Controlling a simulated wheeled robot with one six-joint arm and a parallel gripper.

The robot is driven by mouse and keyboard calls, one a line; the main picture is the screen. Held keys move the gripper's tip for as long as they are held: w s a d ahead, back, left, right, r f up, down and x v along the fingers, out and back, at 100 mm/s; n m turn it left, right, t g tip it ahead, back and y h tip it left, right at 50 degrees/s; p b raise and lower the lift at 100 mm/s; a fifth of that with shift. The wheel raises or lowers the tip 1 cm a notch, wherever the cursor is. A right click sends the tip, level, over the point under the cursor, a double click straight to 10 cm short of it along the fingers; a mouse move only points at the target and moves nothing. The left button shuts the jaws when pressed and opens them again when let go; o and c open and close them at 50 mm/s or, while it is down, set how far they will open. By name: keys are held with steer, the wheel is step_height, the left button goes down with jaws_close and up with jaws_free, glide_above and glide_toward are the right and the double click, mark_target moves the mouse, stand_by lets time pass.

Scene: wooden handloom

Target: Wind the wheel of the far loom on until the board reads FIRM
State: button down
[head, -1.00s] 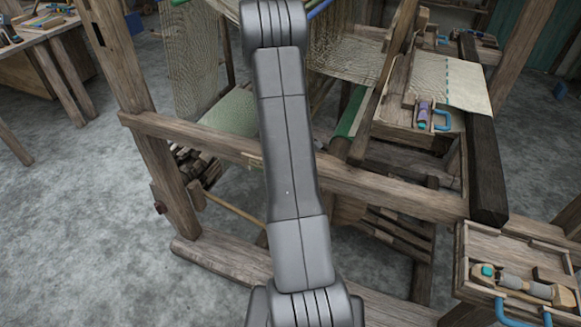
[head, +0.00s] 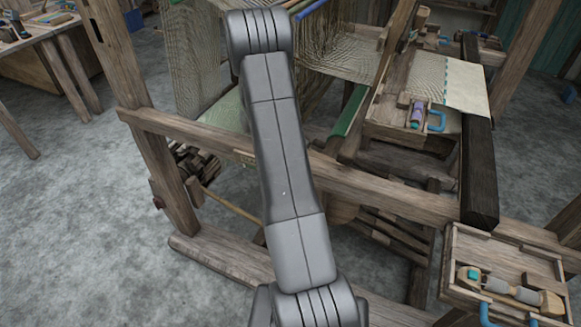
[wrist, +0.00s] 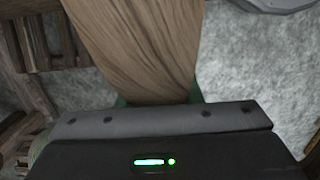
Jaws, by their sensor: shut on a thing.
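The wooden loom (head: 370,182) fills the middle of the head view. My gripper (wrist: 160,103) shows only in the wrist view, as a dark bar with a lit green strip. It is shut on a smooth brown wooden piece (wrist: 140,45) that narrows towards it from the top edge. I cannot tell whether this piece is part of the wheel. Green edges show on both sides of the piece at the gripper. My fingertips are mostly hidden. In the head view my arm covers the loom's middle. I cannot make out the wheel or the reading board.
A wooden tray (head: 453,262) with tools and blue handles sits at the lower right. A dark beam (head: 479,170) and cream cloth (head: 470,88) lie at the loom's right. A bench (head: 50,62) stands at the upper left. Grey floor (head: 80,220) at left is clear.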

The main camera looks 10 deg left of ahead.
steer(key=c, duration=1)
jaws_free()
steer(key=r, duration=0.4)
steer(key=a+r, duration=0.1)
steer(key=r, duration=0.8)
steer(key=shift+w+a+r, duration=0.25)
steer(key=shift+r, duration=0.1)
steer(key=f, duration=0.4)
steer(key=d+f, duration=0.1)
steer(key=f, duration=0.8)
steer(key=shift+s+d+f, duration=0.2)
steer(key=shift+s+f, duration=0.05)
steer(key=shift+f, duration=0.15)
steer(key=shift+d, duration=0.15)
steer(key=shift+r, duration=0.1)
